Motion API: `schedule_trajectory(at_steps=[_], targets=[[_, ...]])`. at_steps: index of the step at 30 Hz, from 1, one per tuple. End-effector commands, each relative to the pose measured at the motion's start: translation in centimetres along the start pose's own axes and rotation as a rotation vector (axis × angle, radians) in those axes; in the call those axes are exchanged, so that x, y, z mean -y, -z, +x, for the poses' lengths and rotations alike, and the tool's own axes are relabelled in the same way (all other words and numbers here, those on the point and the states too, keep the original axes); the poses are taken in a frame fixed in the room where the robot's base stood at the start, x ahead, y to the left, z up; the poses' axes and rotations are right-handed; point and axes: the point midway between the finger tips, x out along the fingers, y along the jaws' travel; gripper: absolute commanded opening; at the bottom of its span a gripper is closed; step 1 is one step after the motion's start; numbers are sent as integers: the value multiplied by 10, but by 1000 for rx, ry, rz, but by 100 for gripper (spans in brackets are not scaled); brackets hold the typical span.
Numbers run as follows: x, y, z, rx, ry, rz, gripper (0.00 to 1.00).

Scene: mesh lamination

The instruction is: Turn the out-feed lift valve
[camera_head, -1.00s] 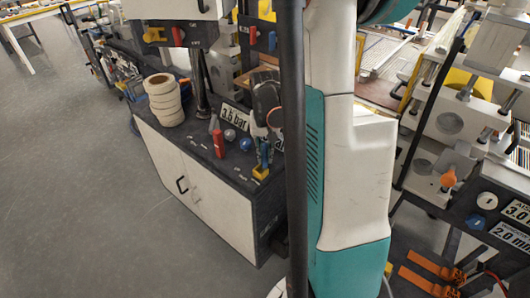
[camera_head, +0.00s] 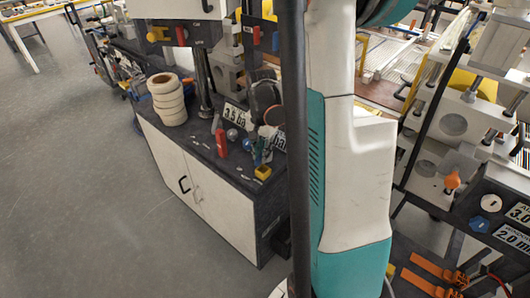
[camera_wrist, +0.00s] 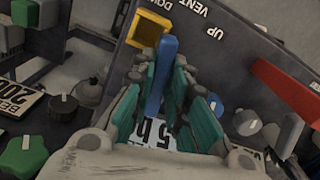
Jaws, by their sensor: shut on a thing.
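The valve has a blue lever (camera_wrist: 162,75) on a yellow block (camera_wrist: 148,28), beside the words DOWN, VENT and UP on a dark panel in the wrist view. My gripper (camera_wrist: 163,88) has teal pads on either side of the lever and is shut on it. The lever runs from the block down between the fingers, and its lower end is partly hidden by them. In the head view, the yellow block (camera_head: 262,172) sits at the front right of the cabinet top, with the small blue lever (camera_head: 259,152) above it. My gripper is cluttered there and hard to make out.
A red lever (camera_wrist: 288,88) is at the right of the wrist view, near a grey knob (camera_wrist: 246,122). A green knob (camera_wrist: 24,155) is at the lower left. In the head view, white rolls (camera_head: 167,98) stand on the cabinet (camera_head: 195,185). Open grey floor (camera_head: 75,170) lies left.

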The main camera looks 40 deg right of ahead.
Motion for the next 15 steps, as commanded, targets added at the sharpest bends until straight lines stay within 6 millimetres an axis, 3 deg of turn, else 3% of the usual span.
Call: schedule_trajectory(at_steps=[15], targets=[[18, 4, 0, 1, 0, 489, 0]])
